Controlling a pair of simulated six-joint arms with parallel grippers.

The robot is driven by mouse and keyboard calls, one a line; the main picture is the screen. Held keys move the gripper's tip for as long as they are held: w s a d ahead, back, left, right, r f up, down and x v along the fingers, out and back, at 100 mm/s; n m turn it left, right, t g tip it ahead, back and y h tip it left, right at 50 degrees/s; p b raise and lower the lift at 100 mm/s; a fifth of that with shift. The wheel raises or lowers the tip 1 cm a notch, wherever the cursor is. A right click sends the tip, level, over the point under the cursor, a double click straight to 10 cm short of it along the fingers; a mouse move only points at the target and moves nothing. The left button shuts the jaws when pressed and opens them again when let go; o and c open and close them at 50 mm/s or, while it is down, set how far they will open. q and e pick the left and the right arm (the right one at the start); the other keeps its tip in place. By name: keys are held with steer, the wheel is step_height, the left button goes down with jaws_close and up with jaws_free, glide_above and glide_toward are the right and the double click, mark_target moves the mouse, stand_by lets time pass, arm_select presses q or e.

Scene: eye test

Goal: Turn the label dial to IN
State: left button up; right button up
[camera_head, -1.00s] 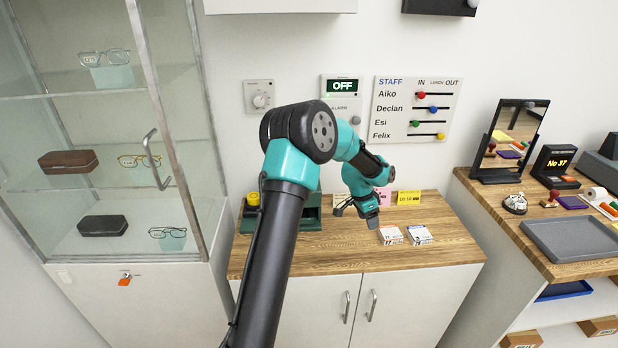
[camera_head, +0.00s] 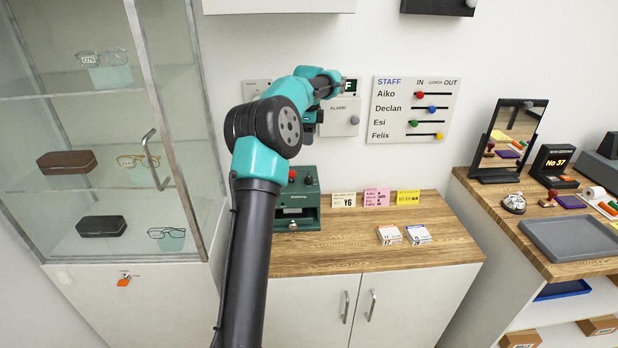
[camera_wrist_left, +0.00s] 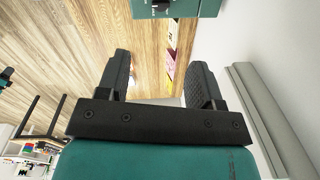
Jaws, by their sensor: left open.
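A green machine (camera_head: 297,212) stands at the left end of the wooden counter, with a red knob (camera_head: 292,174) on top. Its edge also shows at the top of the left wrist view (camera_wrist_left: 195,8). My right gripper is out of view.
A display panel (camera_head: 345,118) and a staff slider board (camera_head: 415,110) are on the wall. Cards (camera_head: 376,197) and two small packs (camera_head: 418,234) stand on the counter. A glass cabinet (camera_head: 150,100) is at left. The counter's front middle is clear.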

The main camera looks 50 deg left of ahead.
mark_target(309, 175)
arm_select(q)
steer(key=shift+f, duration=0.1)
steer(key=f, duration=1.7)
steer(key=shift+w+a+f, duration=0.1)
steer(key=shift+w+a, duration=0.2)
steer(key=shift+w, duration=0.1)
steer(key=shift+c, duration=0.2)
steer(key=c, duration=0.8)
steer(key=shift+c, duration=0.2)
